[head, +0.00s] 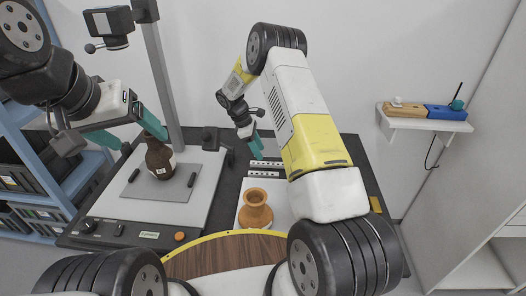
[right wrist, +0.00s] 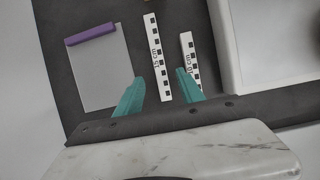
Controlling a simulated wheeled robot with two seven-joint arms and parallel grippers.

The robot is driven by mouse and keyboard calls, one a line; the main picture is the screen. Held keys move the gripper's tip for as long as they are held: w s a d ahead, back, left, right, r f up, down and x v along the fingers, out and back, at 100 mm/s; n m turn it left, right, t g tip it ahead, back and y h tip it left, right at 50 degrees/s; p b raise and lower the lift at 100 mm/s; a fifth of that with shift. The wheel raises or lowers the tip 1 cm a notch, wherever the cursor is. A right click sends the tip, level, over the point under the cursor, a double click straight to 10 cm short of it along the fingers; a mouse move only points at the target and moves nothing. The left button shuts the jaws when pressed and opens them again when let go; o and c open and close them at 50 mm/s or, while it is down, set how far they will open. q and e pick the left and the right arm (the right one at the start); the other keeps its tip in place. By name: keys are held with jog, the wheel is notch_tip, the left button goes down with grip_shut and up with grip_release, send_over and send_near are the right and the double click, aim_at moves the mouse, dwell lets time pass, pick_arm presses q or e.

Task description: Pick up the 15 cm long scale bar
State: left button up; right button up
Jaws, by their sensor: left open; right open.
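The 15 cm scale bar (right wrist: 157,60), white with black squares, lies on the dark table top in the right wrist view. A shorter 10 cm bar (right wrist: 189,57) lies beside it to the right. Two pale bars show in the head view, the farther one (head: 265,164) probably the 15 cm bar. My right gripper (right wrist: 159,82) is open and empty, its teal fingers either side of the 15 cm bar's lower part in the picture. Its height above is unclear. My left gripper (head: 135,131) is open near the brown bottle (head: 160,158).
An orange-brown vase (head: 255,210) stands near the front. A camera stand column (head: 160,70) rises at left. A wall shelf (head: 425,122) is at right.

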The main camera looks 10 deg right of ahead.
aim_at(265, 163)
jog(key=x, duration=0.6)
jog(key=shift+f, duration=0.15)
grip_shut()
